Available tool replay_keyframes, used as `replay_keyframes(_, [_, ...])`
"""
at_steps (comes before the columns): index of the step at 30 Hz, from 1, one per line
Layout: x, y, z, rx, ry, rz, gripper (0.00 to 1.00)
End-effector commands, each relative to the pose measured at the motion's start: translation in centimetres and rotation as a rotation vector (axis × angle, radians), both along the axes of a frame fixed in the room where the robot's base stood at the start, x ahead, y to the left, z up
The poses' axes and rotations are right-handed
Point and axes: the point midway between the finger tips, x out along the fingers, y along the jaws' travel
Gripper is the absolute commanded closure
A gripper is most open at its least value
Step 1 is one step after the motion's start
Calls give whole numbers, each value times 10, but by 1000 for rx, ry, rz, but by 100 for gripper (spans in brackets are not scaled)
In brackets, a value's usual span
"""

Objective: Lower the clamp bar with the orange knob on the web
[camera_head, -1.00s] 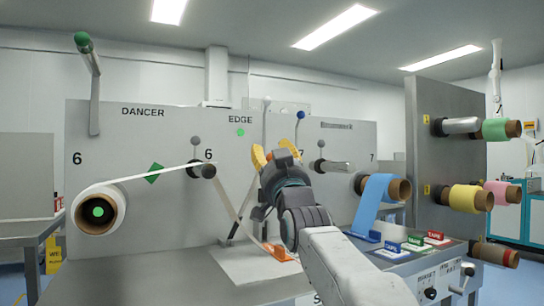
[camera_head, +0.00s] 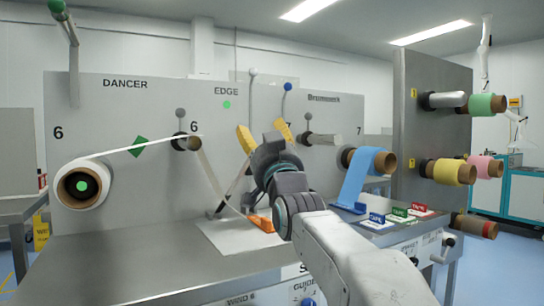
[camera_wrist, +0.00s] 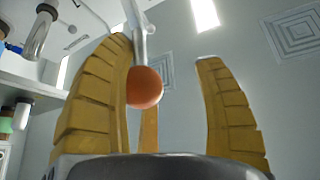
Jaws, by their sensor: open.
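In the wrist view the orange knob (camera_wrist: 145,88) sits between my yellow fingers, close to or against the left one and well clear of the right one. A pale grey bar (camera_wrist: 137,40) runs up from the knob. My gripper (camera_wrist: 165,52) is open, with a third finger behind the knob. In the head view my gripper (camera_head: 262,128) is raised before the grey panel, and I cannot make out the knob there. The white web (camera_head: 140,148) runs from the roll (camera_head: 70,199) over a roller (camera_head: 188,143) and down to the table near an orange piece (camera_head: 262,222).
A blue roll (camera_head: 362,162) hangs its strip to the right of my arm. Small blue, green and red labelled blocks (camera_head: 397,211) stand on the table. A side panel (camera_head: 425,75) carries several coloured rolls at the right. The front left of the table (camera_head: 110,255) is clear.

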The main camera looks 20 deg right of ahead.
Motion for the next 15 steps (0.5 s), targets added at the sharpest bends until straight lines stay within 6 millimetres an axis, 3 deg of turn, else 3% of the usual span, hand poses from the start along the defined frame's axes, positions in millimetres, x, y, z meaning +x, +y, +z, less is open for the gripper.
replay_keyframes(3, [-20,4,3,1,-23,7,46])
replay_keyframes(15, [-62,4,-20,1,-23,6,46])
